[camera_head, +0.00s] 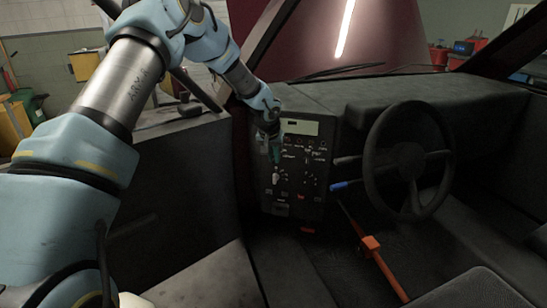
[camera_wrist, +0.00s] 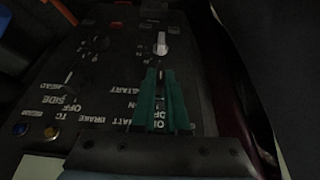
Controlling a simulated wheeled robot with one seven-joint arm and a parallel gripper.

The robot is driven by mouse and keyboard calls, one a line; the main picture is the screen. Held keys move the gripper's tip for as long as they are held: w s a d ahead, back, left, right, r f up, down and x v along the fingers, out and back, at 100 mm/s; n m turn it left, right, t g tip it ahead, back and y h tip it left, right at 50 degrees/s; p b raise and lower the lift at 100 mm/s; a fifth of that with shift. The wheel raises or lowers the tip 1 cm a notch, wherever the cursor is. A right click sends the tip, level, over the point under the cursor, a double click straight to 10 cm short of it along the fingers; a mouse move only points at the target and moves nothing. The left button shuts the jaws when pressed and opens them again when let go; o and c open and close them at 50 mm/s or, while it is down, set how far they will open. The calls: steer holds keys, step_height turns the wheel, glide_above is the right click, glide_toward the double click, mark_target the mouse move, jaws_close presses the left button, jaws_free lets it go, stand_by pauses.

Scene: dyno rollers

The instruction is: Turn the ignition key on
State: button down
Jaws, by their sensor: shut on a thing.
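The ignition key is a thin, dark piece (camera_wrist: 161,76), mostly hidden between my gripper's fingertips in the wrist view. My gripper (camera_wrist: 160,80) has green fingers shut on it, just above the dark control panel (camera_wrist: 105,65). Upside-down labels reading START, ON and OFF lie around the fingers. In the head view my gripper (camera_head: 276,157) reaches down to the left part of the panel (camera_head: 307,170), and the key cannot be made out there. The exact angle of the key is too dark to tell.
A white knob (camera_wrist: 161,43) stands just beyond the fingertips. A black rotary knob (camera_wrist: 100,43) and a blue button (camera_wrist: 20,129) are on the panel. A steering wheel (camera_head: 408,160) and an orange lever (camera_head: 371,243) are to the right in the head view.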

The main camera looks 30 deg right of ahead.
steer(key=shift+d+f+b, duration=0.1)
steer(key=shift+b, duration=0.5)
steer(key=t+y+b, duration=0.2)
steer(key=b, duration=0.3)
steer(key=m+t+y+b, duration=0.1)
steer(key=t+y+b, duration=0.1)
steer(key=b, duration=0.3)
steer(key=s+d+t+y+b, duration=0.1)
steer(key=t+b, duration=0.1)
steer(key=b, duration=0.3)
steer(key=shift+f+m+y, duration=0.2)
steer(key=shift+m+y, duration=0.2)
steer(key=c, duration=0.9)
jaws_free()
